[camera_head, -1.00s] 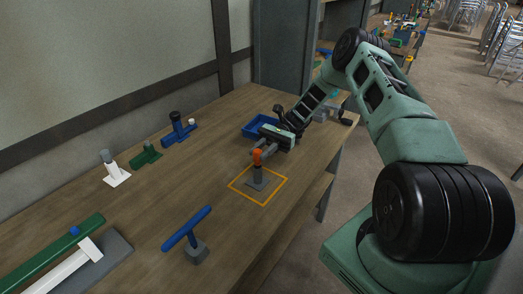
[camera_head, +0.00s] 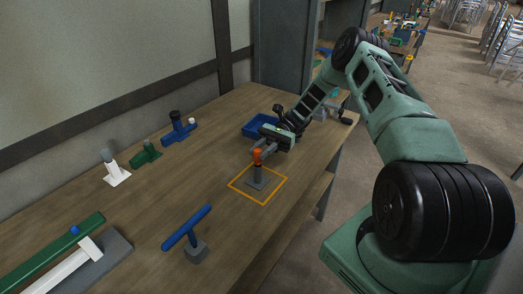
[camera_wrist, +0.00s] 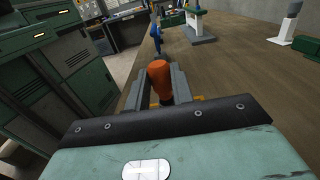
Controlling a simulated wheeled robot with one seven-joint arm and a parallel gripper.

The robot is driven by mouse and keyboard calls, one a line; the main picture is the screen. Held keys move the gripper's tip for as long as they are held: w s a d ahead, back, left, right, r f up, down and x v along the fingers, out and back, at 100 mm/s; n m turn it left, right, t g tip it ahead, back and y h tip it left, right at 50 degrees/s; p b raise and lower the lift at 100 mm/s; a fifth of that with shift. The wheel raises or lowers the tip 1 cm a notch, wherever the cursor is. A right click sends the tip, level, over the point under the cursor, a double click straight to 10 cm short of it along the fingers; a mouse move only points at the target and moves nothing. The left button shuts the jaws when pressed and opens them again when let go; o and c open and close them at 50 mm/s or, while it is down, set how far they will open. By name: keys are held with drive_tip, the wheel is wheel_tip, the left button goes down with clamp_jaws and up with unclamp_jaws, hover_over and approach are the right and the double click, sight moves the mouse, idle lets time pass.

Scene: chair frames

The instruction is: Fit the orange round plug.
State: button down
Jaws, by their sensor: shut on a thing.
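The orange round plug (camera_head: 257,152) sits at the top of a dark upright post (camera_head: 258,173) on a grey base (camera_head: 257,184), inside an orange square outline (camera_head: 242,191) on the table. My gripper (camera_head: 262,149) reaches in from the back right and is shut on the plug. In the wrist view the plug (camera_wrist: 160,80) stands between the two grey fingers (camera_wrist: 162,88). The fingers hide its lower part, so I cannot tell how deep it sits in the post.
A blue T-shaped piece on a grey block (camera_head: 196,250) is at the front. Green, white and blue parts (camera_head: 148,154) line the left side. The table (camera_head: 150,205) between them is clear.

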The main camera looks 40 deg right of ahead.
drive_tip(key=shift+f, duration=0.35)
drive_tip(key=shift+f+b, duration=0.65)
drive_tip(key=shift+f, duration=0.05)
drive_tip(key=shift+f, duration=0.1)
drive_tip(key=c, duration=1.1)
unclamp_jaws()
wheel_tip(320, 180, up, 10)
drive_tip(key=shift+b, duration=0.6)
